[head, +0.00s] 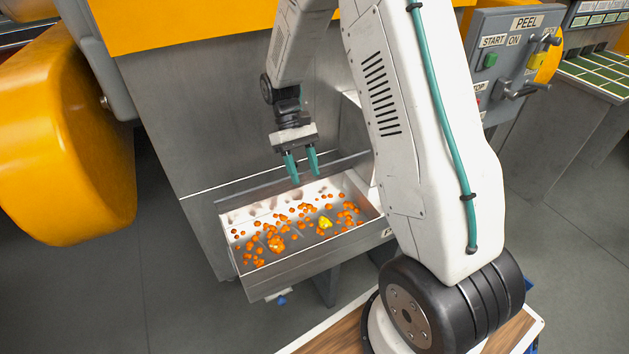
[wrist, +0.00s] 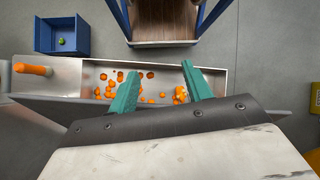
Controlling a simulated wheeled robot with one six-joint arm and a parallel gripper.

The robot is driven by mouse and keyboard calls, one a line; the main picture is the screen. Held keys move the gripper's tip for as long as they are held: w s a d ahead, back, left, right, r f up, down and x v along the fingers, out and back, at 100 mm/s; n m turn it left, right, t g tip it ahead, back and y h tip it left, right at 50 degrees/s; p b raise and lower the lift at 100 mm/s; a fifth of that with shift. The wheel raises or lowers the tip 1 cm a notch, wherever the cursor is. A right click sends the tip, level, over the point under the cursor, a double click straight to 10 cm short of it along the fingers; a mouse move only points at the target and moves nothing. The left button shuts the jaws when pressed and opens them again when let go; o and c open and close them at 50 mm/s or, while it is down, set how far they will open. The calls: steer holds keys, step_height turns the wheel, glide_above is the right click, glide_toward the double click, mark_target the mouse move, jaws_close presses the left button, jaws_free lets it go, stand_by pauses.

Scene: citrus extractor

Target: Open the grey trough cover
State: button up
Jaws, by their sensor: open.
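The grey trough (head: 318,262) juts from the front of the machine, and its white inside shows with orange bits and one yellow piece in it. A narrow grey panel (head: 255,194), which looks like the trough cover, runs along its back edge, tilted up. The trough's contents are in plain sight. My gripper (head: 302,175) has teal fingers apart and empty, pointing down over the back edge of the trough, in front of or at the panel; contact cannot be told. In the wrist view the fingers (wrist: 157,90) spread over the trough (wrist: 230,75), and the grey panel (wrist: 50,104) lies behind them.
A grey control box marked PEEL (head: 515,45) with buttons and a lever is at upper right. A large orange housing (head: 65,140) bulges at left.

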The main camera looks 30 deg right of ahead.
steer(key=s, duration=0.6)
steer(key=shift+a+r, duration=0.3)
steer(key=shift+a, duration=0.05)
